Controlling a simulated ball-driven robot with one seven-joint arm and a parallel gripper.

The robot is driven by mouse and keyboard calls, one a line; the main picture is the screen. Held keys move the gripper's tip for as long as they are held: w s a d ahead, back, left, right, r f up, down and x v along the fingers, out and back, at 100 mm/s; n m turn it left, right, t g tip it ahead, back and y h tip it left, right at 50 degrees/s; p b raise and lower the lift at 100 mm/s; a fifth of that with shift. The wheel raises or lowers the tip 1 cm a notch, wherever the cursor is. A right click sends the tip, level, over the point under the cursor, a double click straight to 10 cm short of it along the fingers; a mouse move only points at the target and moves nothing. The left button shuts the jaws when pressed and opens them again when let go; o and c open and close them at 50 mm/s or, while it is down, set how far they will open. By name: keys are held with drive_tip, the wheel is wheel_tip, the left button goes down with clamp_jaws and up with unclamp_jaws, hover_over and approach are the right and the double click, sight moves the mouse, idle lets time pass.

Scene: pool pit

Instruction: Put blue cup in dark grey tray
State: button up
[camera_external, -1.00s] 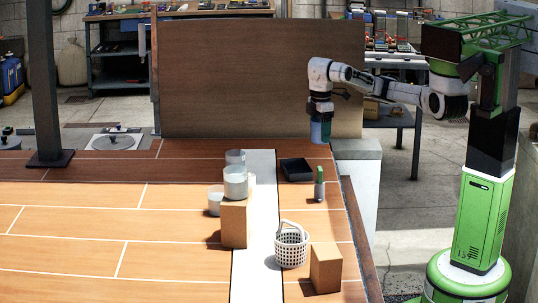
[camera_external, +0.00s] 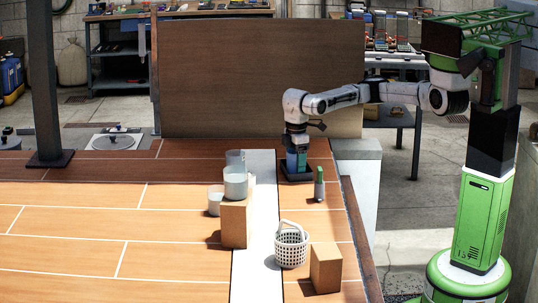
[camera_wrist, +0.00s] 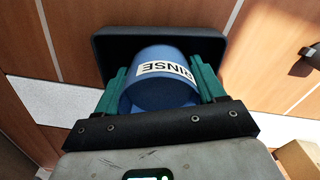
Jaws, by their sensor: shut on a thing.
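The blue cup (camera_wrist: 160,95) carries a white label with black letters and lies between the green fingers of my gripper (camera_wrist: 162,90) in the wrist view. My gripper is shut on it. In the external view the cup (camera_external: 293,160) is partly hidden by my gripper (camera_external: 296,158), which points down over the dark grey tray (camera_external: 303,177). The tray also shows behind the cup in the wrist view (camera_wrist: 105,45). The cup is in or just above the tray; I cannot tell whether it touches the tray floor.
Clear containers (camera_external: 236,182) stand left, one on a brown block (camera_external: 234,225). A white basket (camera_external: 291,247) and another brown block (camera_external: 326,267) are nearer the front. A brown panel (camera_external: 262,80) stands behind.

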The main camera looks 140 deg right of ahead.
drive_tip(key=shift+f, duration=0.1)
drive_tip(key=o, duration=1.2)
drive_tip(key=shift+c, duration=0.2)
wheel_tip(320, 180, up, 12)
drive_tip(key=shift+b, duration=0.45)
